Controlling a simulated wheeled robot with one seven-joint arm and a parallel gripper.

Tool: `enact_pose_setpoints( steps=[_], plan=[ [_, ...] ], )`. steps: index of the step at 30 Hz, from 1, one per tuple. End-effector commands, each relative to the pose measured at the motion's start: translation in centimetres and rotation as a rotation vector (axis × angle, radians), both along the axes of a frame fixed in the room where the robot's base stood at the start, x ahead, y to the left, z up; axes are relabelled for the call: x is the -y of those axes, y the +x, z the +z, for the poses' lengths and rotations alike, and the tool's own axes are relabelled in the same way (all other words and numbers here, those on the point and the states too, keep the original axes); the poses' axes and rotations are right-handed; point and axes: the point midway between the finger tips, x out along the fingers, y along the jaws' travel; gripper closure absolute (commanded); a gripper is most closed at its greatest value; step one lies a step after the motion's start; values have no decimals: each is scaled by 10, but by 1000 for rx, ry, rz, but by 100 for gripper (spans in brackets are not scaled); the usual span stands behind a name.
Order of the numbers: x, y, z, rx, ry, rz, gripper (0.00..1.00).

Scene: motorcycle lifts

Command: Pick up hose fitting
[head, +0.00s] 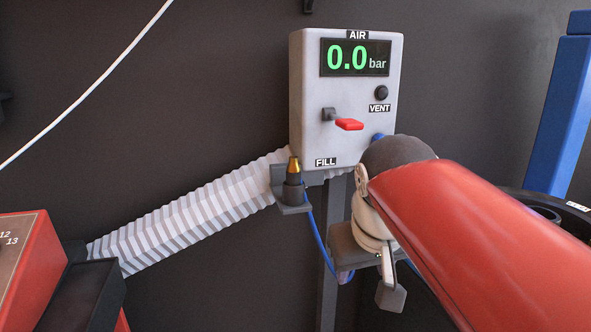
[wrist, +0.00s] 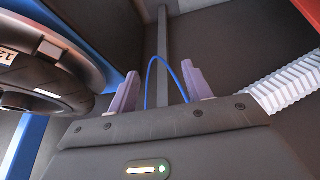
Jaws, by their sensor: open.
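The hose fitting (head: 293,180), with a brass tip and a dark body, stands upright in a small grey holder (head: 292,208) by the lower left corner of the air panel. A thin blue hose (head: 319,240) runs down from near it. My gripper (head: 391,290) is below and right of the fitting in the head view, apart from it, partly hidden by my red arm. In the wrist view my gripper (wrist: 160,70) has its two fingers spread with nothing held. The blue hose (wrist: 160,62) arches beyond them. The fitting cannot be made out there.
The grey air panel (head: 312,100) reads 0.0 bar and has a red lever (head: 349,124). A white corrugated duct (head: 190,215) passes behind it. A red cabinet (head: 30,265) is at left, a blue post (head: 563,110) at right. A dark wheel (wrist: 50,70) is close left in the wrist view.

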Motion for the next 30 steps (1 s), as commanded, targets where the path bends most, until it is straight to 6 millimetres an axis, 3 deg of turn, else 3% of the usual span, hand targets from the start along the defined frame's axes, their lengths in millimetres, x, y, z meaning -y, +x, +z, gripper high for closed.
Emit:
enact_pose_setpoints(
  steps=[1, 6, 12, 19, 30],
  plan=[
    [-14, 22, 29, -8, -7, 33, 50],
    [-56, 76, 98, -35, -9, 139, 50],
    [-86, 121, 151, -62, 32, 232, 50],
    [-93, 144, 174, -77, 76, 277, 50],
    [-98, 155, 146, -80, 81, 282, 50]
  ],
)
